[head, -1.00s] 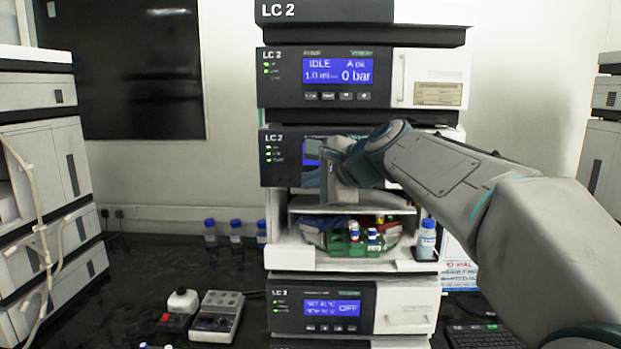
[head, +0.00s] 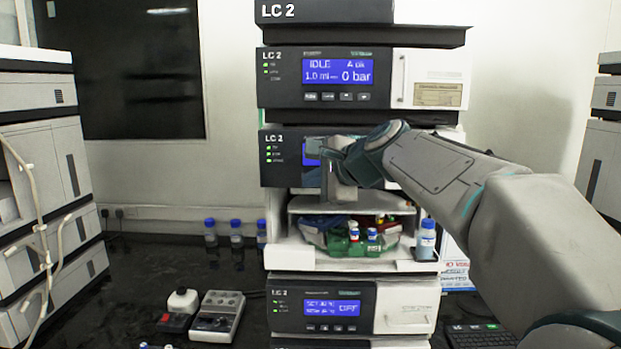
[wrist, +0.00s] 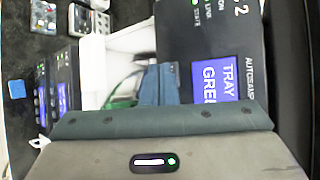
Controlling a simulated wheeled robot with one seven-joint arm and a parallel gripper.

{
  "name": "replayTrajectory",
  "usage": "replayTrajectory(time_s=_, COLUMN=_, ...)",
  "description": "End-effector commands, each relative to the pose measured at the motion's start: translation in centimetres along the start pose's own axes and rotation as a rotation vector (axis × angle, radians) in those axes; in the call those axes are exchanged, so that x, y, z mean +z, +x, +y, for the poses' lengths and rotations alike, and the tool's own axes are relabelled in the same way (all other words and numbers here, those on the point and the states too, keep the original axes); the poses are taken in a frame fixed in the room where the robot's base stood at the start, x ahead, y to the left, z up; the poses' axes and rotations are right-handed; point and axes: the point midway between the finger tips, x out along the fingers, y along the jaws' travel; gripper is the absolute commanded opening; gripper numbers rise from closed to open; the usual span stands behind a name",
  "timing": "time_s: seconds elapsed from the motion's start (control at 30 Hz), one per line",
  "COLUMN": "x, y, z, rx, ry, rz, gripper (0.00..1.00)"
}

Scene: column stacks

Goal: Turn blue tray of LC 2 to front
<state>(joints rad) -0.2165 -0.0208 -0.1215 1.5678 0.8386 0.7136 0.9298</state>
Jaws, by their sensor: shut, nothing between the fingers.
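The LC 2 autosampler (head: 280,160) is the unit with the open bay in the middle of the stack. In its bay sits a round carousel with the green tray (head: 340,246) at the front, holding several vials. A little of the blue tray (head: 316,220) shows behind it at the left. My gripper (head: 328,178) is in front of the autosampler's display, above the bay, and hides much of the display in the head view. In the wrist view the display (wrist: 220,80) reads "TRAY GREE", cut off. My gripper (wrist: 158,85) is shut and empty there.
A blue-capped bottle (head: 426,240) stands on the bay's right ledge. More bottles (head: 236,232) stand on the bench to the left. A small grey device (head: 217,314) and a keyboard (head: 480,336) lie on the bench. Other stacks (head: 45,180) stand at both sides.

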Motion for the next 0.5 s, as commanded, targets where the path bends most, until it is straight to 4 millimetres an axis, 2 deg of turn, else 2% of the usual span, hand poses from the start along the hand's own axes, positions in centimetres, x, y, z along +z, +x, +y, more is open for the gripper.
replayTrajectory(time_s=0.5, x=-0.21, y=0.31, z=-0.21, rx=0.001, ry=0.0, rz=0.0, gripper=0.0)
